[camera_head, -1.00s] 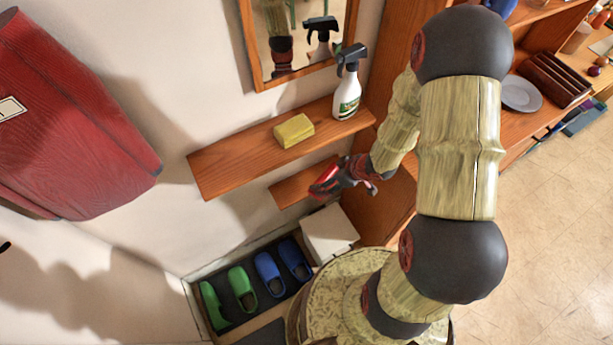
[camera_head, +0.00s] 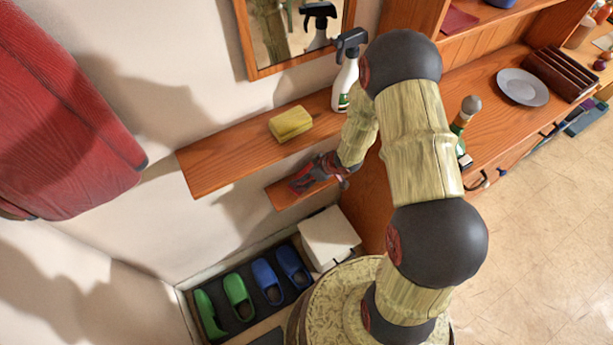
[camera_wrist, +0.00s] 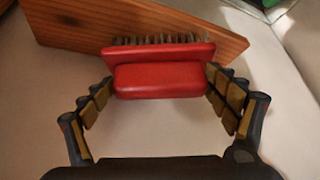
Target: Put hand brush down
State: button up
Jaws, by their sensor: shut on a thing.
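The hand brush (camera_wrist: 160,80) is red with a row of dark bristles. In the wrist view it sits between the two fingers of my gripper (camera_wrist: 160,88), which is shut on it. Its bristles lie over the edge of a small wooden shelf (camera_wrist: 90,22); I cannot tell whether they touch it. In the head view my gripper (camera_head: 312,178) and the red brush (camera_head: 303,181) are at the small lower shelf (camera_head: 281,197), under the longer shelf. Part of that shelf is hidden by my gripper.
The longer wooden shelf (camera_head: 215,167) above holds a yellow sponge (camera_head: 290,123) and a spray bottle (camera_head: 346,80). Below are a white box (camera_head: 327,236) and green and blue clogs (camera_head: 238,293) on a dark mat. A red bag (camera_head: 60,120) hangs at left. A wooden cabinet stands at right.

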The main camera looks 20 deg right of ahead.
jog(key=shift+f, duration=0.2)
jog(key=o, duration=1)
jog(key=shift+c, duration=0.2)
jog(key=shift+d+r, duration=0.1)
jog(key=shift+r, duration=0.25)
jog(key=p+v, duration=0.5)
jog(key=v, duration=0.6)
jog(key=shift+s+r, duration=0.15)
jog(key=shift+s, duration=0.05)
